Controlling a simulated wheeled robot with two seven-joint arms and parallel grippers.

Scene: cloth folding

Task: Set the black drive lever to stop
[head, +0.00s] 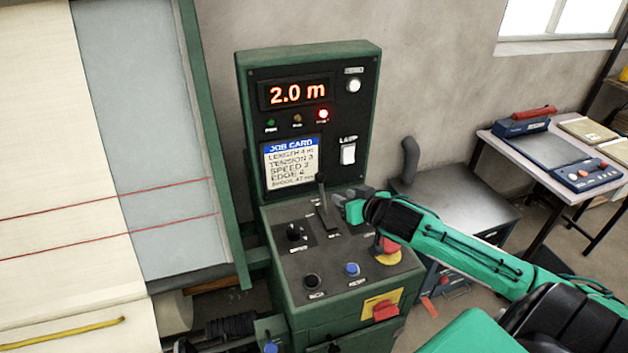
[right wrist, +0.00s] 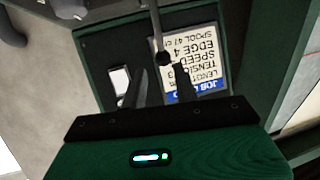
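The black drive lever (head: 323,211) stands up from a slot plate on the sloped top of the green control console (head: 290,265). Its round knob is at the upper end. My right gripper (head: 341,205) is just to the right of the lever. In the right wrist view, two dark fingers (right wrist: 161,80) are apart with nothing gripped. The lever's knob (right wrist: 163,58) shows at the gap just beyond the fingertips. I cannot tell whether a finger touches the lever. The lever's position labels are too small to read. My left gripper is not in view.
The console top also has a black rotary knob (head: 294,232), a black button (head: 312,282), a blue button (head: 352,269) and a red mushroom button (head: 388,245) under my right arm. The display (head: 297,93) reads 2.0 m, with a red lamp (head: 323,114) lit. Fabric rolls stand left.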

